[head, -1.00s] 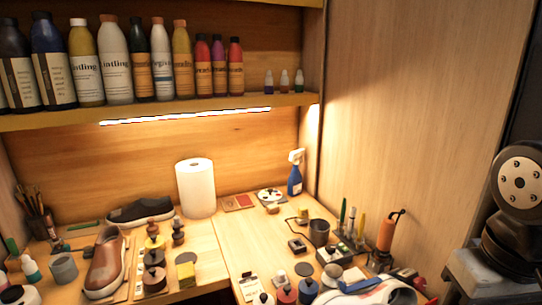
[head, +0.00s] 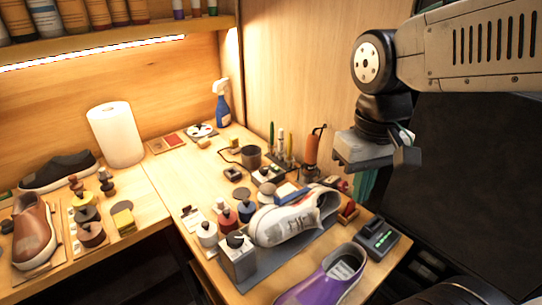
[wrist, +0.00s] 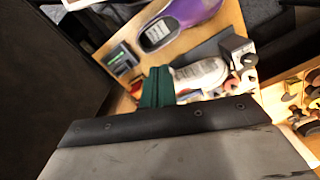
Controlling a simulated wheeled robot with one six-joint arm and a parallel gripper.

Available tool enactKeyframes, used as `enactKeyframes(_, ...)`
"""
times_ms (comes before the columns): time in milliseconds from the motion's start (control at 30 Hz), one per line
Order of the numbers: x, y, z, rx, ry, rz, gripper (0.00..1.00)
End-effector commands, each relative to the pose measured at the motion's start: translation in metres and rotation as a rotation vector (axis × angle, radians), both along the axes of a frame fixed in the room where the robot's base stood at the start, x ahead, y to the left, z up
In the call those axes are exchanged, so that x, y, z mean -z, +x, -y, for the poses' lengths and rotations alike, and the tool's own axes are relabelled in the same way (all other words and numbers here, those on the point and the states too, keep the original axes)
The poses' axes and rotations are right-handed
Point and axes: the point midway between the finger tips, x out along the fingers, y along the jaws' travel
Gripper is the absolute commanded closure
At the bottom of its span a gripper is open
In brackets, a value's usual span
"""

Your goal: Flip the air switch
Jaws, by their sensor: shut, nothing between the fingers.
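My gripper (head: 364,196) hangs below my wrist at the right of the head view, its green fingers together and empty. In the wrist view, the closed fingers (wrist: 156,78) point over the table. No part is plainly recognisable as the air switch. A dark device with green lights (head: 378,238) sits at the table's right edge, nearer the camera than my gripper. It also shows in the wrist view (wrist: 121,58), left of the fingers and apart from them.
A white sneaker (head: 288,219) lies on a grey mat beside a purple shoe (head: 325,278). A wooden wall stands behind my arm. A dark panel (head: 480,170) is at right.

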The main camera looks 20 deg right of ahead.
Motion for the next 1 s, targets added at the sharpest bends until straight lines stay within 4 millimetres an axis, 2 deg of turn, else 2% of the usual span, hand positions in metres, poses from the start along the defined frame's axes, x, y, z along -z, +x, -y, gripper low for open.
enactKeyframes(267, 0.003, 0.065, -0.003, 0.062, -0.005, -0.067, 1.0)
enactKeyframes(533, 0.015, 0.136, -0.007, 0.184, -0.018, -0.101, 1.0)
enactKeyframes(767, 0.035, 0.201, -0.012, 0.32, -0.033, -0.116, 1.0)
enactKeyframes(1000, 0.065, 0.271, -0.017, 0.5, -0.05, -0.112, 1.0)
